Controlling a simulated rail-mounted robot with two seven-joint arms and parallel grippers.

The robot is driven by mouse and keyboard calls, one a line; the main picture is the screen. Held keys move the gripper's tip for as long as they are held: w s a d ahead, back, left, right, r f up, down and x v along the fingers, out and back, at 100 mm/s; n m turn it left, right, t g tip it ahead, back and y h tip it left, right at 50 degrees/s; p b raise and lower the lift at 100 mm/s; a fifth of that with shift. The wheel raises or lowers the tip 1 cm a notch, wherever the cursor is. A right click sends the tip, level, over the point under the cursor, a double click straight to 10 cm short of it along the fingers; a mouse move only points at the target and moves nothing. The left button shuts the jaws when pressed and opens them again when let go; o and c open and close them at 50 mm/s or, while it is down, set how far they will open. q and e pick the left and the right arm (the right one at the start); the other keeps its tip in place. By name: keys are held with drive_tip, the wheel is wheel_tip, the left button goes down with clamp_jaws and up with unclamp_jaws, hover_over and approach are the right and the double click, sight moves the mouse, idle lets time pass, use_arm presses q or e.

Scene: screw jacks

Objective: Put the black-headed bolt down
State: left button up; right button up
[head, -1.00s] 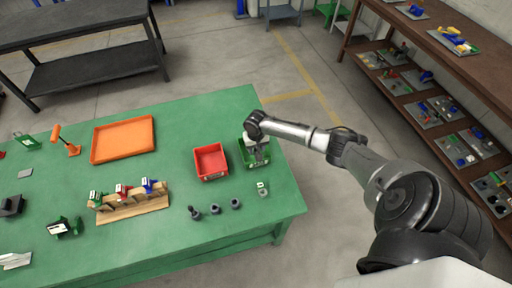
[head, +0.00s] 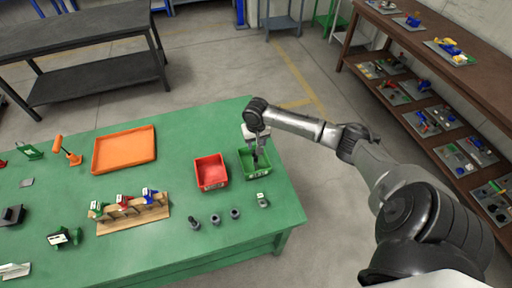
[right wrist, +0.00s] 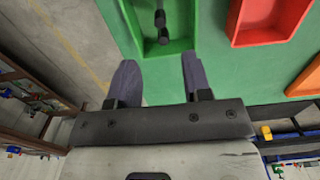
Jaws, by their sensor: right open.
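My right gripper (head: 258,156) is open over the green bin (head: 261,174) at the table's right end. In the right wrist view the two dark fingers of the gripper (right wrist: 158,80) stand wide apart with nothing between them. The green bin (right wrist: 178,47) lies beyond the fingertips. Inside it are dark, bolt-like pieces (right wrist: 162,20), apart from the fingers. I cannot tell whether these are one bolt or two. The bin's inside is partly hidden by the gripper in the head view. My left gripper is not in view.
A red bin (head: 211,183) stands just left of the green bin. Dark small parts (head: 214,219) and a grey-green part (head: 262,200) stand in front. A wooden rack (head: 133,219) and an orange tray (head: 124,149) are further left.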

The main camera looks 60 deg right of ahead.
drive_tip(key=s+a+f+n, duration=0.2)
drive_tip(key=s+a+n, duration=0.15)
drive_tip(key=a, duration=0.45)
drive_tip(key=s+a+f+n+t, duration=0.1)
drive_tip(key=s+a+f+n, duration=0.15)
drive_tip(key=s+a, duration=0.4)
drive_tip(key=s+a+f+n, duration=0.2)
drive_tip(key=a+f, duration=0.1)
drive_tip(key=a, duration=0.6)
drive_tip(key=s+a+r+n+t, duration=0.2)
drive_tip(key=s+a+r, duration=0.5)
drive_tip(key=s, duration=0.4)
drive_tip(key=shift+s+r+n+t, duration=0.15)
drive_tip(key=shift+n+t, duration=0.15)
drive_tip(key=shift+d, duration=0.15)
